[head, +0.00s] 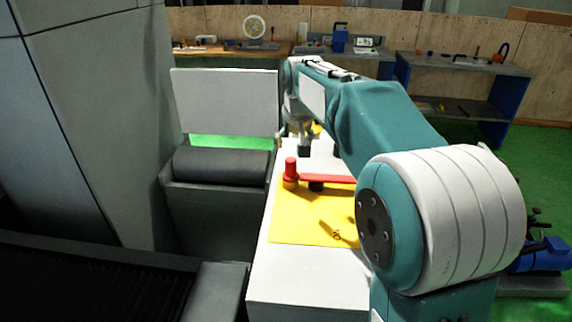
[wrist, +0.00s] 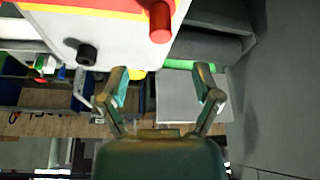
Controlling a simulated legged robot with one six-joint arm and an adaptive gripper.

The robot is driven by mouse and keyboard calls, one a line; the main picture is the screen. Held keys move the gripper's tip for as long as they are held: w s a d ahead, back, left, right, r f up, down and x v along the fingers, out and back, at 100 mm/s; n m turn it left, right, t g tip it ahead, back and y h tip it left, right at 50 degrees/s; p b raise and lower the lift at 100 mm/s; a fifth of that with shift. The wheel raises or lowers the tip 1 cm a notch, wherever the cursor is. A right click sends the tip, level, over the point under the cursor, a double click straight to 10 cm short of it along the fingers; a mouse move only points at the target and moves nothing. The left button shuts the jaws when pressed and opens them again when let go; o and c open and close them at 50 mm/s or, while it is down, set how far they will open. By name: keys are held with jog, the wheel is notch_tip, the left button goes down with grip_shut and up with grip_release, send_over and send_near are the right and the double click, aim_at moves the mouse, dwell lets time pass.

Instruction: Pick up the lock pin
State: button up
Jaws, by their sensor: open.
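A red upright cylinder (head: 290,166) stands at the left end of a flat red bar on the table; it also shows at the top of the wrist view (wrist: 160,22). A small yellow piece (head: 331,229) lies on the yellow mat (head: 290,228). I cannot tell for sure which of these is the lock pin. My gripper (wrist: 162,82) is open and empty, its two fingers spread, apart from the red cylinder.
The white table (head: 300,283) bears the mat, the red bar (head: 330,179) and a black knob (wrist: 87,53). A grey machine with a dark roller (head: 220,166) and upright panel (head: 225,100) stands to the left. Workbenches (head: 460,65) with tools line the back wall.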

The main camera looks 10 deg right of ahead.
aim_at(291, 161)
jog(key=x, duration=0.4)
jog(key=shift+s+d+f, duration=0.1)
jog(key=shift+d+f, duration=0.05)
jog(key=shift+d, duration=0.15)
jog(key=shift+w+a+f, duration=0.2)
jog(key=shift+a+f, duration=0.2)
jog(key=shift+f, duration=0.05)
jog(key=x, duration=0.4)
jog(key=shift+w+f, duration=0.1)
jog(key=shift+f, duration=0.15)
jog(key=shift+w+d+f, duration=0.1)
jog(key=shift+d+f, duration=0.05)
jog(key=shift+d, duration=0.15)
jog(key=c, duration=0.5)
jog(key=shift+a, duration=0.3)
grip_shut()
